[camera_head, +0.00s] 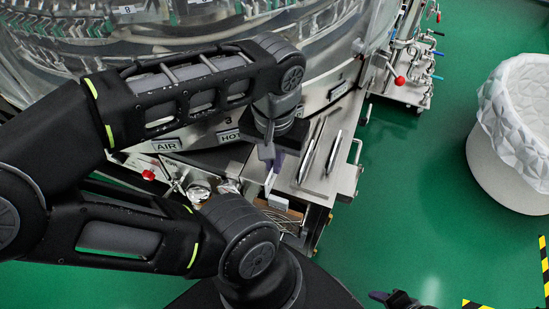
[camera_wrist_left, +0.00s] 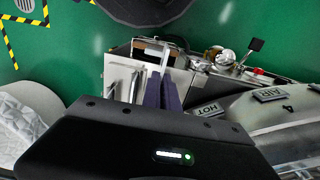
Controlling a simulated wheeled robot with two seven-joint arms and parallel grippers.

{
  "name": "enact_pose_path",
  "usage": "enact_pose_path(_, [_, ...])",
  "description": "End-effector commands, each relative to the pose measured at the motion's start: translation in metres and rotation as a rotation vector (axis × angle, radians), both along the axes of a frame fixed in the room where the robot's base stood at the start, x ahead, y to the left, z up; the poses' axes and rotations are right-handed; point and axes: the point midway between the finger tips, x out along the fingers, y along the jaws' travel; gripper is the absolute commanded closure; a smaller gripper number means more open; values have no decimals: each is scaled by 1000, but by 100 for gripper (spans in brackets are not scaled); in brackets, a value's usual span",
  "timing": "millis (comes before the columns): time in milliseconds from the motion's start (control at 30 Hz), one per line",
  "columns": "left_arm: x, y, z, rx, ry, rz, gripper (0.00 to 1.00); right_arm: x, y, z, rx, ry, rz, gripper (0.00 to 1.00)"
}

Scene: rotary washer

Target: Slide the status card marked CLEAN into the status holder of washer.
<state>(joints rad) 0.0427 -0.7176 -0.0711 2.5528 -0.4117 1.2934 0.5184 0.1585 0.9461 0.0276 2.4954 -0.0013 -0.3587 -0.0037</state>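My left gripper (camera_head: 272,172) reaches down over the front of the washer (camera_head: 330,35), beside a steel panel (camera_head: 318,182). In the left wrist view its two purple fingers (camera_wrist_left: 163,92) stand close together with a narrow gap. A small pale piece (camera_head: 278,202) lies just below the fingertips; it also shows beyond them in the left wrist view (camera_wrist_left: 152,54). I cannot tell whether it is a card or whether the fingers touch it. No CLEAN marking is readable, and I cannot make out the status holder. My right gripper (camera_head: 388,297) shows only partly at the bottom edge.
Thin upright metal bars (camera_head: 310,150) stand on the steel panel. AIR (camera_head: 166,145) and HOT (camera_head: 230,136) labels sit on the washer's rim, with valves (camera_head: 198,190) below. A lined white bin (camera_head: 505,165) stands right. Green floor between is clear.

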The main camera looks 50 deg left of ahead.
Motion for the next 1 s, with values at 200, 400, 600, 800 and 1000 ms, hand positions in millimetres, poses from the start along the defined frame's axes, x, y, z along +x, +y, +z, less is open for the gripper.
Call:
enact_pose_path(200, [0, 0, 0, 0, 0, 0, 100, 0, 0, 0, 0, 0, 0, 53])
enact_pose_path(400, [0, 0, 9, 0, 0, 0, 100, 0, 0, 8, 0, 0, 0, 53])
enact_pose_path(600, [0, 0, 22, 0, 0, 0, 100, 0, 0, 20, 0, 0, 0, 53])
enact_pose_path(800, [0, 0, 35, 0, 0, 0, 100, 0, 0, 31, 0, 0, 0, 53])
enact_pose_path(1000, [0, 0, 48, -1, 0, 1, 100, 0, 0, 42, 0, 0, 0, 53])
